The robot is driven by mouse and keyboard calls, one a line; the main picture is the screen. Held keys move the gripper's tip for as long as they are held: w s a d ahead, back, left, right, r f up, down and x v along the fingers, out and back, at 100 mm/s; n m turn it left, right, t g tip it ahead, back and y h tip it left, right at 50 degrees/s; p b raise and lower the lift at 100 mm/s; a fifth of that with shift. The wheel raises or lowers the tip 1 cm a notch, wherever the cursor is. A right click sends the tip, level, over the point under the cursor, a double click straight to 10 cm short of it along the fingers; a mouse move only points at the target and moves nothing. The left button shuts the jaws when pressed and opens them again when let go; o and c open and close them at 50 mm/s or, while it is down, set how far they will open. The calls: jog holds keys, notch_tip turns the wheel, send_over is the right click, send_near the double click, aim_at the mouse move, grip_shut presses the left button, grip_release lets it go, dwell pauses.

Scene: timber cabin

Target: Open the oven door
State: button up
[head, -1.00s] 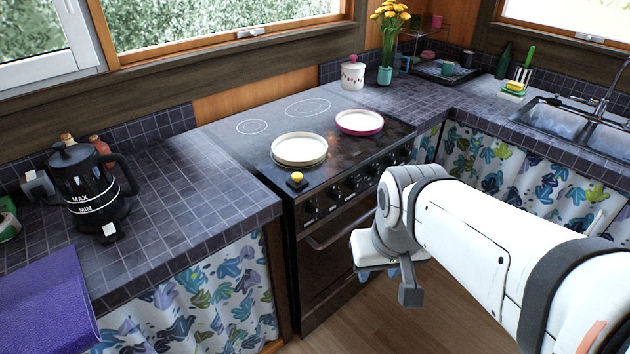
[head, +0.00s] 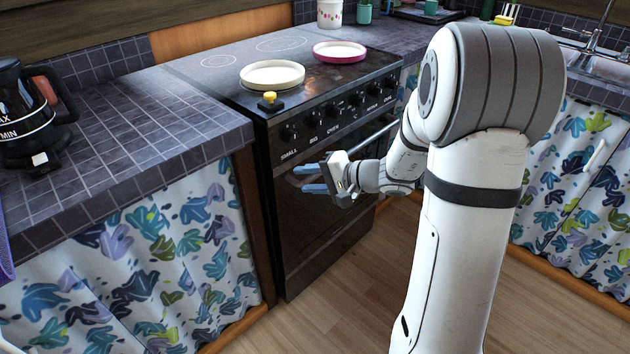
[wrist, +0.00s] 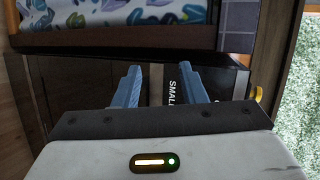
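The black oven (head: 300,245) stands between the counters, and its door looks shut and upright. A metal handle bar (head: 374,138) runs across the top of the door, below the knobs; my gripper and arm hide part of it. My gripper (head: 299,178) is at the upper left of the door front, its blue fingers pointing left. In the wrist view the two fingers (wrist: 158,67) are spread apart, with the dark oven front and the "SMALL" label (wrist: 172,95) near them. I cannot tell whether the handle lies between the fingers.
White and pink-rimmed pans (head: 272,75) (head: 340,51) and a yellow-topped item (head: 269,101) sit on the stove. A tiled counter (head: 130,135) with a leaf-patterned curtain (head: 165,260) borders the oven's left. The wooden floor (head: 335,310) before the oven is clear.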

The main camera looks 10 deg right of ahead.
aim_at(315, 175)
jog(key=w+d+f+m+t+h+b, duration=0.25)
jog(key=w+d+f+m+t, duration=0.2)
jog(key=w+d+f, duration=0.35)
jog(key=shift+n+t+y, duration=0.25)
jog(key=shift+n+t, duration=0.1)
jog(key=x, duration=0.2)
jog(key=b+x, duration=0.1)
jog(key=x, duration=0.2)
jog(key=f+x, duration=0.1)
jog(key=x, duration=0.1)
jog(key=shift+a+b, duration=0.2)
jog(key=shift+b, duration=0.2)
grip_shut()
